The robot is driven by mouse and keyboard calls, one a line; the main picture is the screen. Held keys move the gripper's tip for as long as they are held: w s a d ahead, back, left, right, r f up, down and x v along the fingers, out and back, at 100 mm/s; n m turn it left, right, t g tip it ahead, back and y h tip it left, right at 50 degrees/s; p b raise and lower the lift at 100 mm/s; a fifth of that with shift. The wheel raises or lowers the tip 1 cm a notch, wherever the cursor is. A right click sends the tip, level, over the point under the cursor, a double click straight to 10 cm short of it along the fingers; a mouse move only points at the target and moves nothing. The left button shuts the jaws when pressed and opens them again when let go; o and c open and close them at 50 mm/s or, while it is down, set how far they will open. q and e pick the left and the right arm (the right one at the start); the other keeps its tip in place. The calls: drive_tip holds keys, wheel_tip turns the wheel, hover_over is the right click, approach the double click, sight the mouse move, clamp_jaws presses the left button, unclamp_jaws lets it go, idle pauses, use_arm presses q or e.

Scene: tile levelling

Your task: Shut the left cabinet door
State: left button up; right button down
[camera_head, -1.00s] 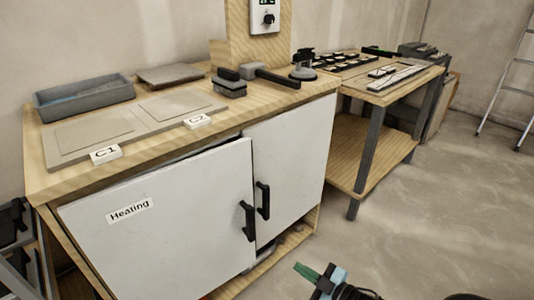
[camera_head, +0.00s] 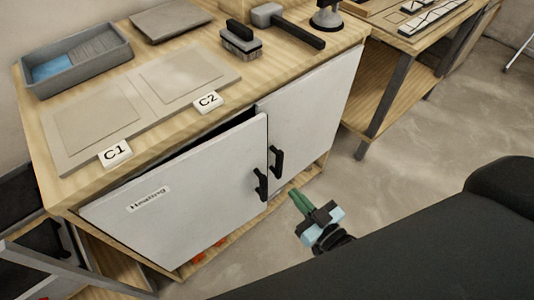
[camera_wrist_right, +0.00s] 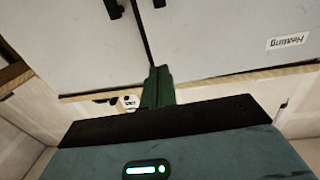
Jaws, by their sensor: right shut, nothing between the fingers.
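The left cabinet door (camera_head: 190,190) is white, with a "Heating" label and a black handle (camera_head: 261,184). It stands ajar: its top edge is out from the cabinet front, with a dark gap behind it. In the right wrist view the door (camera_wrist_right: 220,40) fills the upper right, its label upside down. My right gripper (camera_head: 294,194) is low in front of the cabinet, right of the left door's handle. Its green fingers are together and empty; they also show in the wrist view (camera_wrist_right: 158,72) near the seam between the doors. My left gripper is out of view.
The right door (camera_head: 315,110) with its black handle (camera_head: 276,160) is beside the left one. On the worktop are a tray (camera_head: 75,65), tiles (camera_head: 95,120) and a mallet (camera_head: 290,25). A metal frame (camera_head: 50,255) stands lower left. Open floor (camera_head: 400,150) lies right.

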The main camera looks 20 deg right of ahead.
sight(259, 153)
drive_tip(key=x, duration=1.4)
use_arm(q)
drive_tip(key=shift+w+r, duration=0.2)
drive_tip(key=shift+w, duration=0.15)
